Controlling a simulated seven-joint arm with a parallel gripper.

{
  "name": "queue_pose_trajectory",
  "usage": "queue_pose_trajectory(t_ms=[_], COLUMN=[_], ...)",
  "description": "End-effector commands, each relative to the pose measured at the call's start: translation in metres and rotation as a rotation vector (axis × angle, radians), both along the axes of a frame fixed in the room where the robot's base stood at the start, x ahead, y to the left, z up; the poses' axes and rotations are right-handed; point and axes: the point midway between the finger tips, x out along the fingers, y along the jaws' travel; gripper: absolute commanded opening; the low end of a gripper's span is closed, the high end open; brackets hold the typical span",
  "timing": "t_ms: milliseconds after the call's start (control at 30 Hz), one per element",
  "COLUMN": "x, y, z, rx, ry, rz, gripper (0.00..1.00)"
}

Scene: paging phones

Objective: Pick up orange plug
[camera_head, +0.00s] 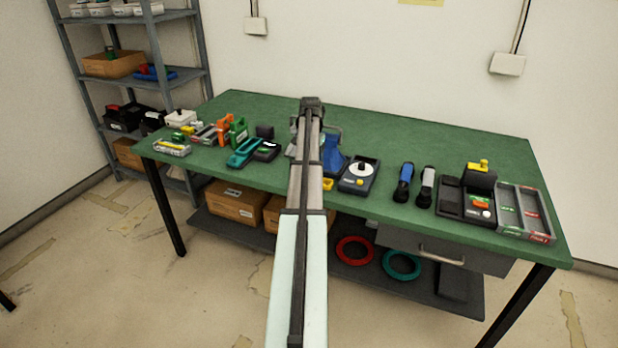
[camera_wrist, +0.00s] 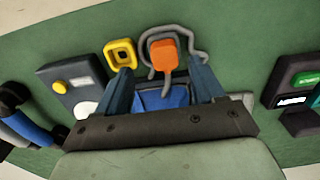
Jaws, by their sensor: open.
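The orange plug (camera_wrist: 163,56) shows in the wrist view with a grey cable looped around it and running below it. My gripper (camera_wrist: 161,70) is open, with one dark blue-grey finger on each side of the plug's lower area. Nothing is visibly held between the fingers. I cannot tell how high the fingertips are above the plug. A blue body (camera_wrist: 165,97) lies between the fingers, closer to the palm. In the head view my arm hides the plug and the gripper; part of the blue body (camera_head: 333,160) shows beside the arm.
A yellow square piece (camera_wrist: 120,53) lies left of the plug in the wrist view. A dark box with a white dial (camera_head: 358,175) stands close by. Two torches (camera_head: 404,183) and black trays (camera_head: 467,205) are further right. The green tabletop (camera_head: 420,145) is clear toward the back.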

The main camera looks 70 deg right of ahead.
Motion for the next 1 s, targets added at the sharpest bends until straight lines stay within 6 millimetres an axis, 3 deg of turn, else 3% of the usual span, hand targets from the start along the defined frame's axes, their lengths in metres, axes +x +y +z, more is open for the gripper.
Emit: queue_pose_trajectory(t_ms=[400, 700, 1000], x=[0.006, 0.006, 0.006], y=[-0.002, -0.003, -0.003], z=[-0.046, -0.05, -0.05], rx=[0.002, 0.0, 0.0], ry=[0.0, 0.0, 0.0], rz=[-0.001, -0.001, -0.001], gripper=[0.68, 0.67, 0.38])
